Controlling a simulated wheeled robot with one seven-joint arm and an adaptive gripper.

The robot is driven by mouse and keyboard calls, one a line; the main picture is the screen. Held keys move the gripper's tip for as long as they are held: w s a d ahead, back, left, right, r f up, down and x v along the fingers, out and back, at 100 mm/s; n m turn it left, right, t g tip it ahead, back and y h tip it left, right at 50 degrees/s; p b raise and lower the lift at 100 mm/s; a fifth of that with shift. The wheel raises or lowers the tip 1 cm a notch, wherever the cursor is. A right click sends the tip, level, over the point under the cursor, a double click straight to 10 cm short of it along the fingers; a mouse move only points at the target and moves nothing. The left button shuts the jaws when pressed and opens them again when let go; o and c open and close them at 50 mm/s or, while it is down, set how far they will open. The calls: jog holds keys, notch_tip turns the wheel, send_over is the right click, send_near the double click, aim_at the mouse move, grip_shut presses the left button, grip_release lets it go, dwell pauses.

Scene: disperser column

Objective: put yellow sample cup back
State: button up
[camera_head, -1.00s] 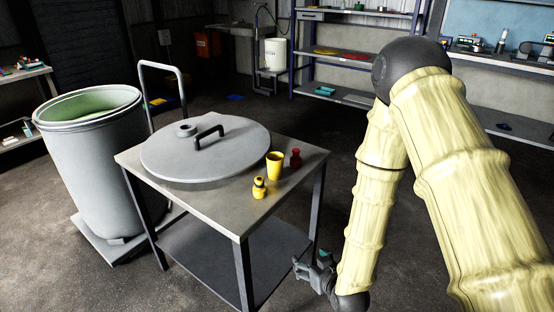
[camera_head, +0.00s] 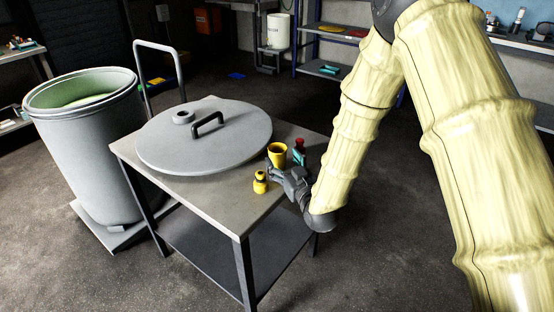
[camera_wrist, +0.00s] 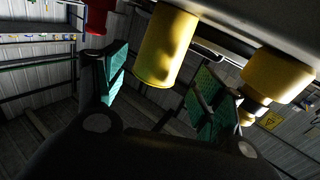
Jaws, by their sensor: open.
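The yellow sample cup (camera_head: 277,151) stands upright on the grey table near its right edge, beside the large round lid. It also shows in the wrist view (camera_wrist: 166,45), which looks upside down, with the table at the top. My gripper (camera_head: 287,165) is at the cup's near right side. In the wrist view my gripper (camera_wrist: 162,82) is open, its teal-padded fingers spread to either side of the cup's line. The cup is at or just beyond the fingertips; I cannot tell whether either finger touches it.
A small yellow bottle (camera_head: 260,182) stands close to the gripper's left finger, and a red bottle (camera_head: 299,145) is just beyond the other finger. The grey lid (camera_head: 205,137) fills much of the table (camera_head: 213,195). A large grey drum (camera_head: 88,150) stands at left.

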aim_at(281, 157)
jog(key=shift+x, duration=2.7)
jog(key=shift+d, duration=0.15)
jog(key=shift+c, duration=0.4)
jog(key=c, duration=1.1)
jog(key=shift+c, duration=0.2)
